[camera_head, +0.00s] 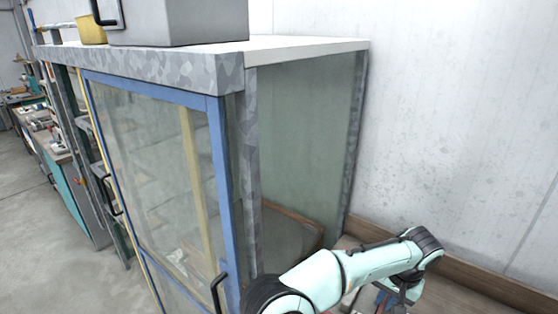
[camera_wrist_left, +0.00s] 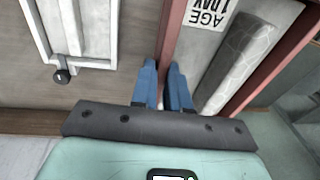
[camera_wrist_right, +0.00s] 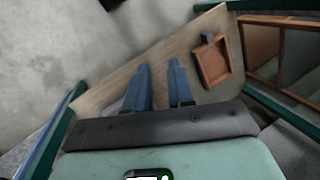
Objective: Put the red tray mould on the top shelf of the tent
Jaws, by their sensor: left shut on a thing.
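My left gripper (camera_wrist_left: 168,75) is shut on the wall of the red tray mould (camera_wrist_left: 275,68). In the left wrist view the mould shows red walls, a white label with "AGE" and "DAY" on it and a grey speckled bar inside. In the head view my left gripper (camera_head: 390,298) is low at the right, beside the tent (camera_head: 232,150), partly cut off by the frame. The tent has a blue-framed clear door and clear side panels. Its shelves show only faintly through the door. My right gripper (camera_wrist_right: 160,75) is open and empty above a wooden board (camera_wrist_right: 130,70).
A grey box (camera_head: 180,22) and a yellow container (camera_head: 91,30) stand on the tent's top. A pale wall (camera_head: 460,110) rises at the right. A small brown tray (camera_wrist_right: 212,62) lies on the board. Open grey floor (camera_head: 45,225) lies to the left.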

